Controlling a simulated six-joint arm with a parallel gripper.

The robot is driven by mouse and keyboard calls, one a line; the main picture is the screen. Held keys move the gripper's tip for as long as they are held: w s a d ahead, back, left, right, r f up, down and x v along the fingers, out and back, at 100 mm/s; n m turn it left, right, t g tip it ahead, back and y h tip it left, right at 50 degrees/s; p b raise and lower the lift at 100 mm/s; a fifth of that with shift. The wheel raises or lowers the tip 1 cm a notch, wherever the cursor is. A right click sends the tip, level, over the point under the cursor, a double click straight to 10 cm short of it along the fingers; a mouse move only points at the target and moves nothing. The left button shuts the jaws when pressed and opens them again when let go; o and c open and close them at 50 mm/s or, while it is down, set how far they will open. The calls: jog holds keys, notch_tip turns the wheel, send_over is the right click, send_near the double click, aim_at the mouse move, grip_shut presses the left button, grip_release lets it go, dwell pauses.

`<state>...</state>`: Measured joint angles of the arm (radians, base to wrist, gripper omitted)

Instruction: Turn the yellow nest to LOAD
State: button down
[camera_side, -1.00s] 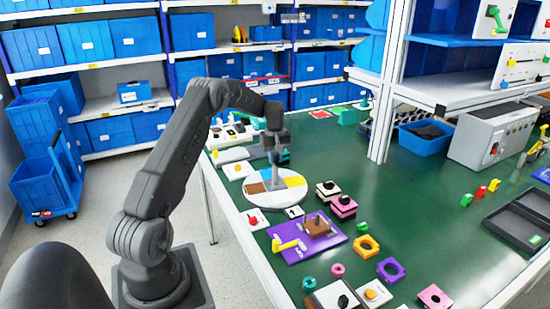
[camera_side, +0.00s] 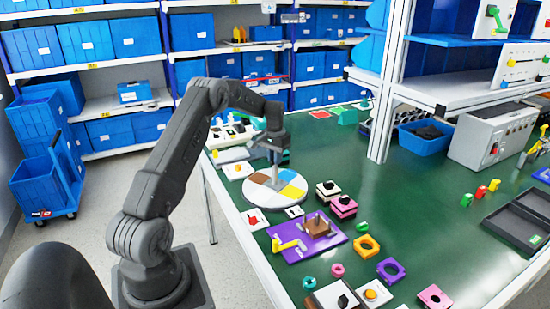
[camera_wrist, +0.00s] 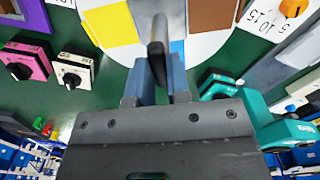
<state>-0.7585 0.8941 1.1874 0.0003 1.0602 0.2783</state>
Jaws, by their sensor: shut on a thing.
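A round white turntable (camera_side: 272,200) lies near the table's left edge. It bears a yellow nest (camera_side: 293,191) on its right side, a brown nest (camera_side: 261,179) at its upper left and a blue nest (camera_side: 287,174) at its upper right. In the wrist view the yellow nest (camera_wrist: 110,25) is at the upper left and the brown nest (camera_wrist: 212,16) at the upper right. My gripper (camera_side: 275,150) is above the disc, its fingers shut on a grey upright handle (camera_wrist: 157,40). I cannot read any LOAD marking.
A small white card (camera_side: 294,211) with a dark mark lies at the disc's front right. Black-knobbed white and pink switches (camera_side: 343,205) stand to the right. A purple plate (camera_side: 310,240) with a yellow lever is in front. A teal object (camera_wrist: 275,125) is beside my gripper.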

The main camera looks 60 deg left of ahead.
jog(key=m, duration=0.5)
jog(key=shift+m, duration=0.3)
dwell(0.4)
jog(key=c, duration=1.1)
grip_release()
notch_tip(320, 180, up, 14)
jog(key=shift+f, duration=0.1)
